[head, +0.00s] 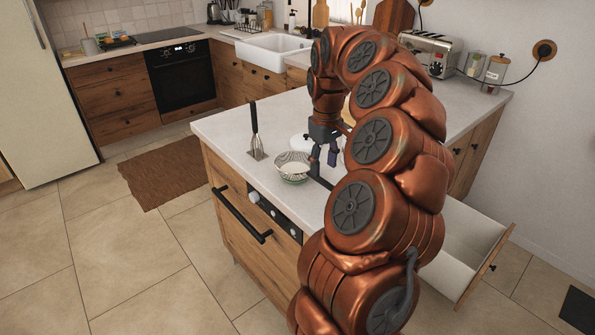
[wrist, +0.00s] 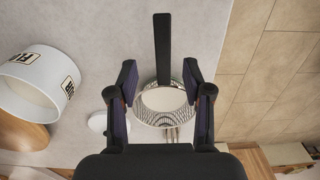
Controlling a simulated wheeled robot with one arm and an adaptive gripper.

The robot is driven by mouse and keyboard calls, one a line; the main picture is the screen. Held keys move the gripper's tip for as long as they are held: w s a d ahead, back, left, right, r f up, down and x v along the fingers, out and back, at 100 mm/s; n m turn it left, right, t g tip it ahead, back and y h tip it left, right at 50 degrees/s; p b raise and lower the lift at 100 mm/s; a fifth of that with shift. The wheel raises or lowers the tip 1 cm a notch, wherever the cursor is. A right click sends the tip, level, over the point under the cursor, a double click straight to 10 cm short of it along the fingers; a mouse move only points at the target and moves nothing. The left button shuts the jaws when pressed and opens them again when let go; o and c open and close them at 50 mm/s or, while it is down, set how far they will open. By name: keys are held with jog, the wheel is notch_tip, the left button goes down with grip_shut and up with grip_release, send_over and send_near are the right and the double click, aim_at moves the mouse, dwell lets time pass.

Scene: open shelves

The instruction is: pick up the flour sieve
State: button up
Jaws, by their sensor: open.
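The flour sieve (head: 293,168) is a round wire-mesh basket with a long flat black handle. It is at the front edge of the island counter, its handle partly behind my arm in the head view. In the wrist view, the sieve (wrist: 165,119) shows between my fingers, with its handle (wrist: 162,50) pointing up the picture. My gripper (head: 324,157) is open above the counter, close to the sieve. In the wrist view, my gripper (wrist: 161,100) has one finger on each side of the basket, and nothing is clamped. I cannot tell the exact height gap.
An open drawer (head: 470,245) juts out at right.

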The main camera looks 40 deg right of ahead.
aim_at(320, 179)
jog(key=shift+w+a+f+p, duration=0.1)
jog(key=shift+f+p, duration=0.1)
jog(key=shift+f, duration=0.3)
jog(key=shift+w+a+f+p, duration=0.1)
jog(key=shift+f+p, duration=0.1)
jog(key=shift+f, duration=0.3)
jog(key=shift+w+f+p, duration=0.15)
jog(key=shift+f+p, duration=0.35)
jog(key=shift+f, duration=1.45)
jog(key=shift+c, duration=0.3)
grip_shut()
